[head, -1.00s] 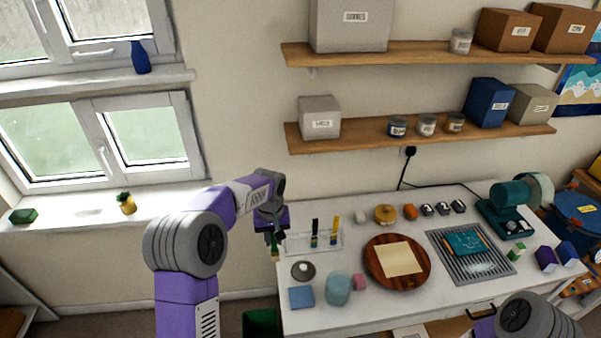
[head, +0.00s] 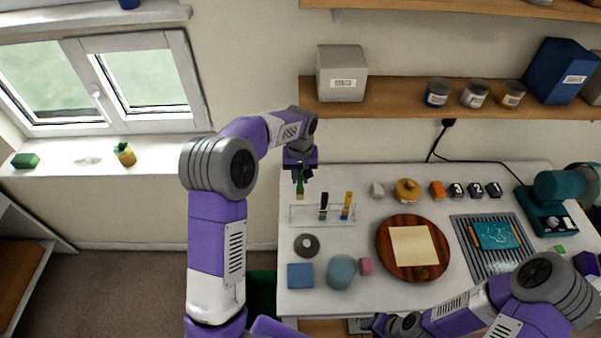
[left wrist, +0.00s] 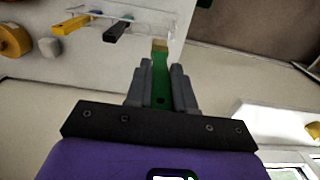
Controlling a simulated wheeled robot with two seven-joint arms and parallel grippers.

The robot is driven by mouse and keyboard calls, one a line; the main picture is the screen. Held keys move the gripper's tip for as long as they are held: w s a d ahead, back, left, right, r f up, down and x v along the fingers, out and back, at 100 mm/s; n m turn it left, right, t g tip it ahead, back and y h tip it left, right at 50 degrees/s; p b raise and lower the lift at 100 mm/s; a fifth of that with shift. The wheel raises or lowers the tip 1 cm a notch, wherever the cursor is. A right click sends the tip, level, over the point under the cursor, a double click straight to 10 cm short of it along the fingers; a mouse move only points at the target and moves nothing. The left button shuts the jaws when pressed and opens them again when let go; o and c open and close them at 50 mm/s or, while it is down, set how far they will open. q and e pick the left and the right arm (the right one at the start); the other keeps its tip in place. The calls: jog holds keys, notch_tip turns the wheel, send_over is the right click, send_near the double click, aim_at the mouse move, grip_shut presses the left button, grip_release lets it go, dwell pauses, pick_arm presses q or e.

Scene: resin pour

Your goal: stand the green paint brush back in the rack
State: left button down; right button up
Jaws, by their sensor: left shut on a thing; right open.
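The green paint brush (head: 300,188) is in my left gripper (head: 300,172), which is shut on it. The brush hangs roughly upright, tip down, above the left end of the clear rack (head: 335,224). In the left wrist view the green handle (left wrist: 160,78) lies between the fingers (left wrist: 161,88), its pale tip pointing away. The rack holds a black-handled brush (head: 323,207) and a yellow-handled brush (head: 347,205), both standing to the right of the green one. I cannot tell whether the green brush touches the rack. My right gripper (head: 384,323) is open, low at the front edge, partly hidden.
A round wooden board (head: 384,248) lies to the right. A shelf (head: 400,107) runs above the table.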

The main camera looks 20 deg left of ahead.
aim_at(300, 190)
pick_arm(q)
jog(key=shift+f+b, duration=4.05)
jog(key=shift+f, duration=2.15)
jog(key=shift+c, duration=2.1)
grip_release()
jog(key=shift+r, duration=0.1)
jog(key=shift+r+p, duration=2.9)
jog(key=shift+r, duration=1.05)
